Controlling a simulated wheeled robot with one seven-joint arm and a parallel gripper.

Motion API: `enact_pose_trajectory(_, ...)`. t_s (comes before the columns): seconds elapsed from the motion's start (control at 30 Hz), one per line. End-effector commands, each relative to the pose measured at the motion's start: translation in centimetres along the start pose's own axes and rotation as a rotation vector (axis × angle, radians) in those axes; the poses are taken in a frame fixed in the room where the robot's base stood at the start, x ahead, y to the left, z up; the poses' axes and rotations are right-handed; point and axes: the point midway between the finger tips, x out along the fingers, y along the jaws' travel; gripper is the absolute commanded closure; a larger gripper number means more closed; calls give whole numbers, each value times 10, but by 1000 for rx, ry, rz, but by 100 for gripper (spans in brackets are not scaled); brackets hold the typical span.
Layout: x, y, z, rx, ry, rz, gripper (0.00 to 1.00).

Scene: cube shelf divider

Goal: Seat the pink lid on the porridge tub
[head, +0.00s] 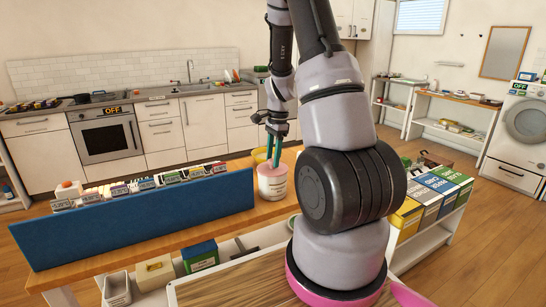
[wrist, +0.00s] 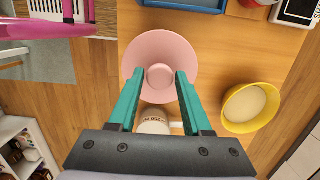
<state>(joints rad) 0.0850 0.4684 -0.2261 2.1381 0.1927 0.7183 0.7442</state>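The porridge tub (head: 273,187) is white with a label and stands on the wooden counter in the head view. The pink lid (head: 272,169) is at its top there. I cannot tell whether it sits flush. In the wrist view the lid (wrist: 160,42) is a round pink disc with a raised knob (wrist: 160,77). A white labelled surface (wrist: 154,122) shows below the lid, partly hidden by my gripper.
A yellow bowl (wrist: 250,107) stands right of the lid in the wrist view. A blue divider panel (head: 140,222) runs along the counter left of the tub, with a row of labelled packets (head: 150,183) behind it. Boxes (head: 430,198) stand at the right.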

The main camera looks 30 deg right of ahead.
Motion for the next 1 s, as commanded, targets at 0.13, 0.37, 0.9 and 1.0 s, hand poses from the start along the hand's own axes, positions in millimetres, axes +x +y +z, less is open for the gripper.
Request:
enact_pose_trajectory(0.13, 0, 0, 0, 0, 0, 0, 51)
enact_pose_trajectory(0.37, 0, 0, 0, 0, 0, 0, 32)
enact_pose_trajectory(0.9, -13, -1, 0, 1, 0, -3, 16)
enact_pose_trajectory(1.0, -20, 0, 0, 0, 0, -1, 16)
